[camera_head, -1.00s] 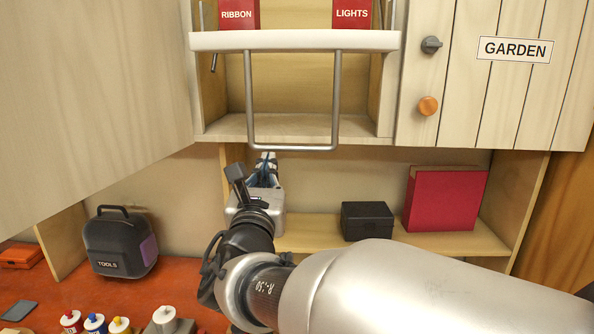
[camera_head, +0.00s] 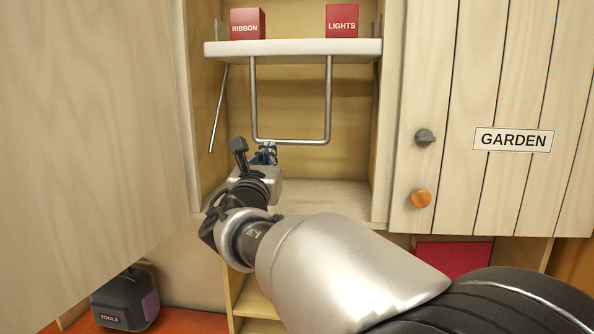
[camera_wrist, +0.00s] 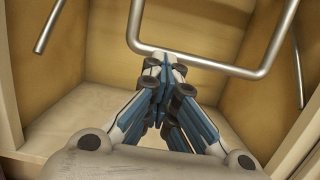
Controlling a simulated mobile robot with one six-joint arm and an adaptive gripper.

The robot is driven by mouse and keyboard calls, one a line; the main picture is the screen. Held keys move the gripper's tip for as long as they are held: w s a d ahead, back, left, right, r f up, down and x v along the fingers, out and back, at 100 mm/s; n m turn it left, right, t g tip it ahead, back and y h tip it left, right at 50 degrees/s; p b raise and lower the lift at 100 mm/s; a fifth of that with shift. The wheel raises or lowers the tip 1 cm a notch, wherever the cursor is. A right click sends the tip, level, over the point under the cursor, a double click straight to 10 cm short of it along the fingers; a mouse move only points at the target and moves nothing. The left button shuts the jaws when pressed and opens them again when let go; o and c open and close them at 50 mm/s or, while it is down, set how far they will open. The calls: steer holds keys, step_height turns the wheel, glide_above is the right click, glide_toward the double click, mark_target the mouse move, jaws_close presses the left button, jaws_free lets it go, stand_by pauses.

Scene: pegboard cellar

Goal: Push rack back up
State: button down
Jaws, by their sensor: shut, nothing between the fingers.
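The pull-down rack (camera_head: 293,50) is a pale shelf board inside the open wall cabinet, with a red RIBBON box (camera_head: 247,24) and a red LIGHTS box (camera_head: 341,21) on it. A grey U-shaped handle (camera_head: 329,100) hangs below the board. My gripper (camera_head: 268,148) is shut and empty, just at the handle's lower bar near its left corner. In the wrist view my gripper (camera_wrist: 165,75) points at the handle's bar (camera_wrist: 205,63), and its tips look close to or against it. Contact is hard to tell.
An open cabinet door (camera_head: 95,110) fills the left side. The closed GARDEN door (camera_head: 490,110) with two knobs is at the right. The cabinet floor (camera_head: 320,195) is bare. A TOOLS case (camera_head: 125,300) stands on the bench below.

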steer(key=w+r+p, duration=0.1)
steer(key=r, duration=0.1)
steer(key=w+r+p, duration=0.1)
steer(key=w+r, duration=0.1)
steer(key=shift+r+p, duration=0.2)
steer(key=shift+p, duration=0.1)
steer(key=shift+w+d+r+p, duration=0.1)
steer(key=shift+w+r+p, duration=0.4)
steer(key=shift+w+r, duration=0.3)
